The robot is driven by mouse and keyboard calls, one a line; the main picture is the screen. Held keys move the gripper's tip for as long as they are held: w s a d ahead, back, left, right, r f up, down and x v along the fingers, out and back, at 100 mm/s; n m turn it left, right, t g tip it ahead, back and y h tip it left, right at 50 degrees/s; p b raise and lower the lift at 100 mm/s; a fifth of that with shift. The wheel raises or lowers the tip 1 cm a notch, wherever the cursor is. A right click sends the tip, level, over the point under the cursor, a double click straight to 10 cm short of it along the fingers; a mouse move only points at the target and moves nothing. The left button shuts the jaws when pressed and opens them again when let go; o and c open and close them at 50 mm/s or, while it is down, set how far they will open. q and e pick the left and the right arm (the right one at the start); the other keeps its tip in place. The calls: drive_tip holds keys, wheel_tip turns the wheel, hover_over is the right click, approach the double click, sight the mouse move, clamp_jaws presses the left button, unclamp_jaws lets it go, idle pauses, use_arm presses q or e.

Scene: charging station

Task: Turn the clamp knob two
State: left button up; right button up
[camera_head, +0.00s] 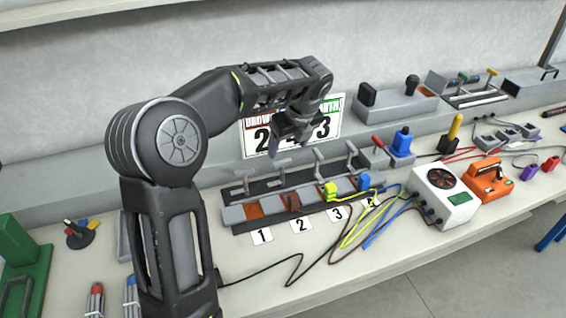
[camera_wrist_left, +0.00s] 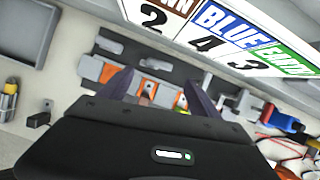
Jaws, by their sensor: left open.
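The clamp row (camera_head: 236,217) stands on the bench, with number cards in front; card 2 (camera_head: 301,225) is second from the left. The T-shaped clamp knob two (camera_head: 281,164) seems to be the second grey handle, just below my left gripper (camera_head: 289,147). A brown wire end (camera_head: 292,203) lies at clamp two. My left gripper is open and empty above the row, apart from the knob as far as I can tell. In the left wrist view, its two dark fingers (camera_wrist_left: 160,94) are spread with the clamp row (camera_wrist_left: 95,66) beyond, partly hidden. My right gripper is not in view.
The sign board (camera_head: 328,124) stands right behind my gripper. A yellow-green wire end (camera_head: 330,190) and a blue one (camera_head: 364,182) sit at clamps three and four. Loose cables run to a white fan box (camera_head: 446,194); an orange device (camera_head: 488,180) is beside it.

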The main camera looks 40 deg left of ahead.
sight(283, 161)
use_arm(q)
drive_tip(key=shift+m, duration=0.4)
drive_tip(key=shift+x, duration=3.85)
drive_tip(key=shift+s, duration=0.1)
drive_tip(key=shift+c, duration=0.3)
